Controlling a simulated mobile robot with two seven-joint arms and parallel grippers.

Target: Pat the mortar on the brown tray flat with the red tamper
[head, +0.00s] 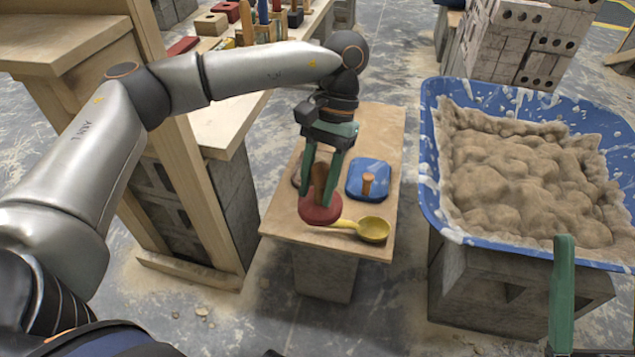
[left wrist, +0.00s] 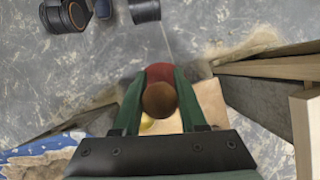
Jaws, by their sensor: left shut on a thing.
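The red tamper has a round red base (head: 320,210) and a wooden handle (head: 319,178). My left gripper (head: 322,184) is shut on that handle and holds the tamper upright over the small wooden table. In the left wrist view the handle's round end (left wrist: 159,99) sits between the green fingers, with the red base (left wrist: 158,71) partly showing. I cannot tell whether the base touches the tabletop. A brownish rim (head: 296,178) shows behind the gripper; most of it is hidden. No mortar shows on it. One green finger of my right gripper (head: 563,295) shows at lower right.
A blue tub (head: 432,190) full of mortar (head: 530,170) stands right on grey blocks. A wooden frame (head: 180,150) stands left. Tools line a bench behind.

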